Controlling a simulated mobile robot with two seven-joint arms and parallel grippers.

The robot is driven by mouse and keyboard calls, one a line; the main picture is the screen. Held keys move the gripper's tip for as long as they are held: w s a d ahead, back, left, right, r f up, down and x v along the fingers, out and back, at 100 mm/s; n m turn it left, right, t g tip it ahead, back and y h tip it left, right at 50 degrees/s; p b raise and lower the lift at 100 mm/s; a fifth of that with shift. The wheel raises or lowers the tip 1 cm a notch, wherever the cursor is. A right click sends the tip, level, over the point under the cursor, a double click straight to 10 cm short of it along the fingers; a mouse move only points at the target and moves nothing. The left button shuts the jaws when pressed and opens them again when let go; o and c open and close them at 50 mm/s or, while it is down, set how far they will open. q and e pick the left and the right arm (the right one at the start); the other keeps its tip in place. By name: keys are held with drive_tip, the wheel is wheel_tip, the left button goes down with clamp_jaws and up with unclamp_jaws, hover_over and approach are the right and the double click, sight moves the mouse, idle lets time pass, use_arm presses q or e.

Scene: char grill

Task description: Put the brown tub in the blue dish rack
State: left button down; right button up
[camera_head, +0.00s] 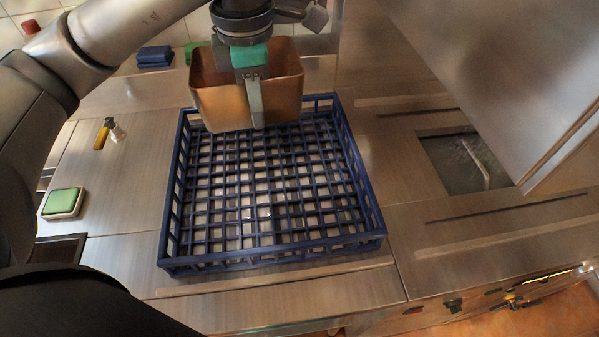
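The brown tub (284,88) is at the top centre of the head view, over the far end of the blue dish rack (270,262). My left gripper (254,103) comes down at the tub's near wall, with one finger showing in front of that wall. The gripper is shut on the tub's wall, and its other finger is hidden. The tub looks upright and its base appears above the rack's far edge; I cannot tell whether they touch. The rack is an open lattice basket standing on the metal counter, and its grid floor is empty. My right gripper is not in view.
A green sponge in a pale dish (63,203) and a yellow-handled brush (103,134) lie left of the rack. A dark blue block (155,57) is at the back. A sunken basin (465,162) and a large metal panel (490,70) are at the right.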

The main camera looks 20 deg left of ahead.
use_arm(q)
drive_tip(key=b, duration=0.2)
hover_over(273, 198)
drive_tip(key=shift+m, duration=0.4)
wheel_tip(273, 198, down, 15)
drive_tip(key=shift+s+r, duration=0.1)
drive_tip(key=shift+f+b, duration=0.35)
drive_tip(key=shift+f, duration=2.25)
